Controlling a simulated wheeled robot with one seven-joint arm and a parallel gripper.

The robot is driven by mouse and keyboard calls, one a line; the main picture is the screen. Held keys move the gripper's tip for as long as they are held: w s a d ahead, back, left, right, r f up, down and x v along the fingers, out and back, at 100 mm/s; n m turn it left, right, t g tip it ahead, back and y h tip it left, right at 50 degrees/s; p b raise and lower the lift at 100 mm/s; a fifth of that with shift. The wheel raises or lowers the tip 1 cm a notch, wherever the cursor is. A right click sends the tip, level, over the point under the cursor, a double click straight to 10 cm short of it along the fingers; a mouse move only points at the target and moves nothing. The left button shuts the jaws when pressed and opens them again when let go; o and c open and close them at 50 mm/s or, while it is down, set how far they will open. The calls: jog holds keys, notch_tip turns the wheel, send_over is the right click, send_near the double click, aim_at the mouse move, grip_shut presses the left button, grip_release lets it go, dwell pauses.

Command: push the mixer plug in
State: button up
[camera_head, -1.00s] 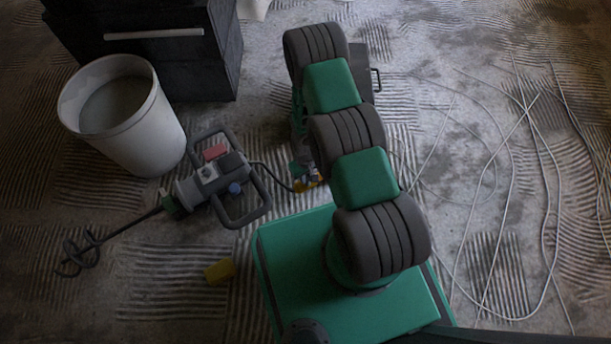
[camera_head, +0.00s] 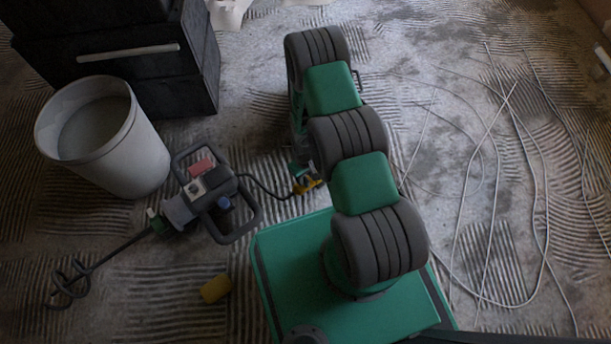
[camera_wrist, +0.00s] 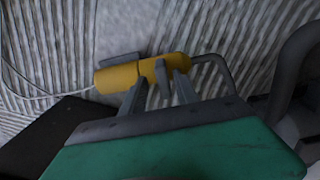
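The mixer (camera_head: 205,195) lies on the floor left of my base, with grey handles and a spiral paddle. Its dark cable (camera_head: 262,188) runs right to the yellow plug (camera_head: 310,186) beside my arm. In the wrist view, the yellow plug (camera_wrist: 174,66) has the dark cable at its right end. A yellow socket (camera_wrist: 116,78) with a grey flap and a pale cable lies in line at its left. They appear to meet; I cannot tell how deeply the plug sits. My gripper (camera_wrist: 162,82) has its fingers at the plug and appears shut on it; the far contact is hidden.
A white bucket (camera_head: 105,140) stands left of the mixer, before a dark cabinet (camera_head: 120,60). Loose pale cables (camera_head: 510,200) spread over the ridged floor at right.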

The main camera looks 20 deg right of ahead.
notch_tip(320, 180, up, 8)
jog(key=p, duration=0.3)
jog(key=shift+p, duration=0.3)
jog(key=shift+f, duration=0.1)
jog(key=w+r+m+t+p, duration=0.15)
jog(key=r+p, duration=0.65)
jog(key=r, duration=1.1)
jog(key=w+r+p, duration=0.3)
jog(key=r+p, duration=0.4)
jog(key=r, duration=1.1)
jog(key=s+r+p, duration=0.4)
jog(key=r+p, duration=0.2)
jog(key=r, duration=0.7)
jog(key=s+a+r+m+t+p, duration=0.1)
jog(key=s+r+p, duration=0.4)
jog(key=r, duration=0.9)
jog(key=s+a+r+m+p, duration=0.1)
jog(key=s+r+p, duration=0.3)
jog(key=r, duration=0.9)
jog(key=p, duration=0.3)
jog(key=shift+s+r+t, duration=0.15)
jog(key=shift+t, duration=0.2)
